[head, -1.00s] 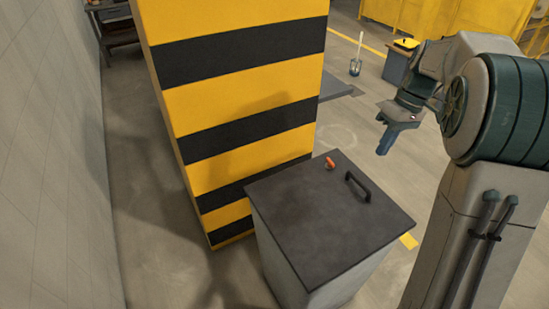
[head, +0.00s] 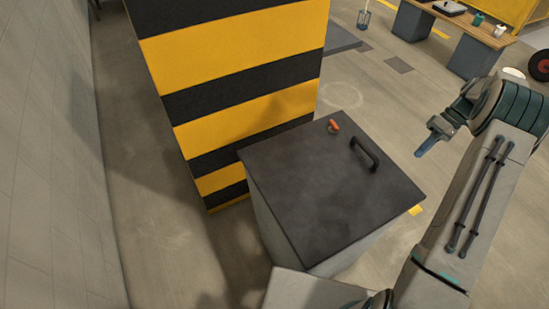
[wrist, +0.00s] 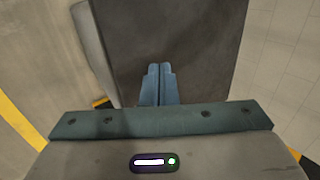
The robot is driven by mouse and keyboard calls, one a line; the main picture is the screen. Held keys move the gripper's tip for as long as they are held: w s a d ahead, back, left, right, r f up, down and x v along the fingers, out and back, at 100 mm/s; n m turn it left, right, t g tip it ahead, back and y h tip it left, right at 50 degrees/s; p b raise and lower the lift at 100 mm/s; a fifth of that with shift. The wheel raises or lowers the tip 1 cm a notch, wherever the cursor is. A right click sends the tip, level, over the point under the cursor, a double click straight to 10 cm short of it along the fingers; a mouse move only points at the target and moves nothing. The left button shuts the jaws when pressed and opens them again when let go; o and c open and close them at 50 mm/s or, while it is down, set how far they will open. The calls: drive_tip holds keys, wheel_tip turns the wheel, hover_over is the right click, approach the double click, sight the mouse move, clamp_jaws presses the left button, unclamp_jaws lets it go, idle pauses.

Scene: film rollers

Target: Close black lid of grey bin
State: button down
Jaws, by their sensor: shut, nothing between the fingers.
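The grey bin (head: 268,225) stands in front of the striped pillar in the head view. Its black lid (head: 310,200) lies over the top, with a black handle (head: 366,152) near the right edge and a small orange object (head: 334,126) at the far corner. I see no clear gap under the lid, but cannot tell whether it is fully seated. My gripper (head: 420,153) is to the right of the lid, apart from it in the picture, with its fingers together and empty. In the wrist view my gripper (wrist: 159,69) shows in front of the dark lid (wrist: 195,50).
The yellow and black pillar (head: 235,50) stands directly behind the bin. A pale wall (head: 45,170) runs along the left. A workbench (head: 465,30) is at the far right. The floor right of the bin is mostly clear.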

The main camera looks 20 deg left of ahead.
drive_tip(key=f+b, duration=0.1)
drive_tip(key=f, duration=0.3)
drive_tip(key=w+d+f+b, duration=0.1)
drive_tip(key=f+b, duration=0.1)
drive_tip(key=f, duration=0.2)
drive_tip(key=d+f+b, duration=0.1)
drive_tip(key=f, duration=0.3)
drive_tip(key=shift+w+d+b, duration=0.15)
drive_tip(key=shift+w+b, duration=0.2)
drive_tip(key=shift+b, duration=0.05)
drive_tip(key=shift+s+f, duration=0.15)
drive_tip(key=shift+f, duration=0.6)
drive_tip(key=shift+b, duration=0.3)
approach(407, 177)
wheel_tip(407, 177, up, 2)
drive_tip(key=w+d, duration=0.2)
drive_tip(key=shift+p+v, duration=1.1)
drive_tip(key=shift+p, duration=0.55)
drive_tip(key=shift+d+f, duration=0.1)
drive_tip(key=shift+d, duration=0.05)
